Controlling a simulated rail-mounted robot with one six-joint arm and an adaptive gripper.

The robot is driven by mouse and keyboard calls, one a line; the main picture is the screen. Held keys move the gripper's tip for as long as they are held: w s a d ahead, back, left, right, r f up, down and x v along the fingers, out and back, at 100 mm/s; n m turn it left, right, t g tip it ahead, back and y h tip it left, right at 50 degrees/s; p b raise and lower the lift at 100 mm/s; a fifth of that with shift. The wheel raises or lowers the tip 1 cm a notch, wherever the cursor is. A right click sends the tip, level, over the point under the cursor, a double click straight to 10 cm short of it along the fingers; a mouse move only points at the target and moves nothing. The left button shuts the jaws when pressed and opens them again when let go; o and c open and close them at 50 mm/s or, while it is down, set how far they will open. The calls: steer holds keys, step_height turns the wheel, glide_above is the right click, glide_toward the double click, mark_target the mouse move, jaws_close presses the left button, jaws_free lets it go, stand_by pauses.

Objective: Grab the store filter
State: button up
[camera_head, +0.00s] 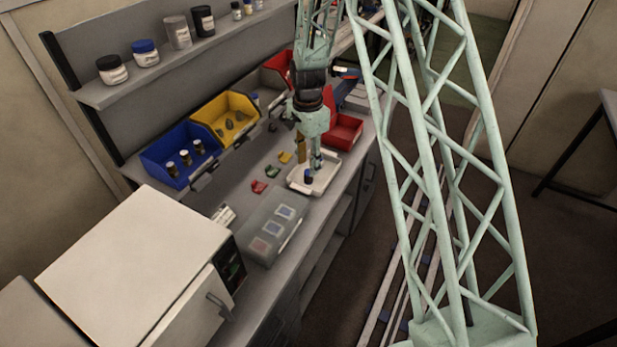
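My gripper (312,166) points down over a white tray (326,178) on the workbench. A small dark blue-topped object (308,177) is in the tray, just below or between the fingertips. I cannot tell whether the fingers touch it, or whether they are open or shut. No item is clearly recognisable as the store filter. A blue bin (166,172) at the left holds several small dark cylinders (185,157) with pale tops. A yellow bin (228,122) beside it holds dark lumpy pieces.
Small red and yellow pieces (259,186) lie left of the tray. A grey box with square panels (272,230) and a white cabinet (135,265) stand nearer. Red bins (345,130) are behind my gripper. A shelf (125,88) with jars runs above the bins.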

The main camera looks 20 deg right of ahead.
mark_target(308, 172)
steer(key=shift+f, duration=0.1)
steer(key=shift+d+f, duration=0.1)
steer(key=shift+f, duration=2.4)
steer(key=shift+w, duration=0.1)
steer(key=c, duration=0.9)
